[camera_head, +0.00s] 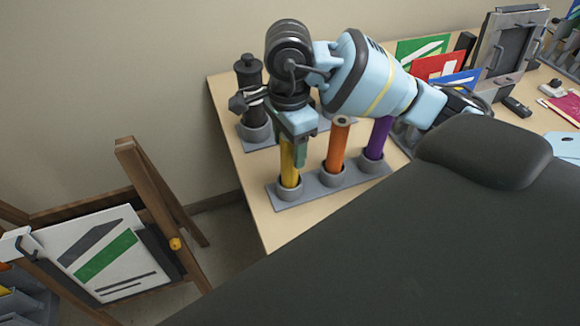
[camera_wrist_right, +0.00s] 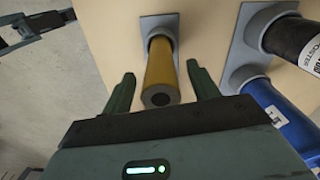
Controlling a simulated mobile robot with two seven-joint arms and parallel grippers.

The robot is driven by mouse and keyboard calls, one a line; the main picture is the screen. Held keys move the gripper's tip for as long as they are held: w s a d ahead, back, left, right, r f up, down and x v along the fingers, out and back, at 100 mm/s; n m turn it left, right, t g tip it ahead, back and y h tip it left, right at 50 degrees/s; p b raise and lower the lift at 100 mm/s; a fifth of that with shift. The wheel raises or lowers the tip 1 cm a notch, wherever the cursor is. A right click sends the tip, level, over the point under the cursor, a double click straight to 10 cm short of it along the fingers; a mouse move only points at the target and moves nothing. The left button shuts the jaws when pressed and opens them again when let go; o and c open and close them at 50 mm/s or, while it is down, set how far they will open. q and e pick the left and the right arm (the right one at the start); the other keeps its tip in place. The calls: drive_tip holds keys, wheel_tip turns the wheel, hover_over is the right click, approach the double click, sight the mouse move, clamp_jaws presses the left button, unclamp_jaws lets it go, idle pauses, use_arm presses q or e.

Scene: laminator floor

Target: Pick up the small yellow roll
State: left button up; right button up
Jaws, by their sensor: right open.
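The small yellow roll (camera_head: 289,172) stands upright in a grey cup at the left end of the front rack (camera_head: 311,191). My right gripper (camera_head: 297,152) is above it, pointing down, and hides the roll's top. In the right wrist view the yellow roll (camera_wrist_right: 161,72) shows its round hollow end near my palm. The open fingers of my right gripper (camera_wrist_right: 163,84) lie on either side of it, with a visible gap on each side. I see no clear sign of my left gripper.
An orange roll (camera_head: 337,147) and a purple roll (camera_head: 378,138) stand close by in the same rack. A black roll (camera_head: 250,85) stands behind; a blue roll (camera_wrist_right: 278,118) shows in the wrist view. The table's left edge is near; an easel (camera_head: 150,190) stands beyond it.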

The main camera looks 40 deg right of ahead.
drive_tip(key=shift+f, duration=0.85)
clamp_jaws()
drive_tip(key=shift+r, duration=0.15)
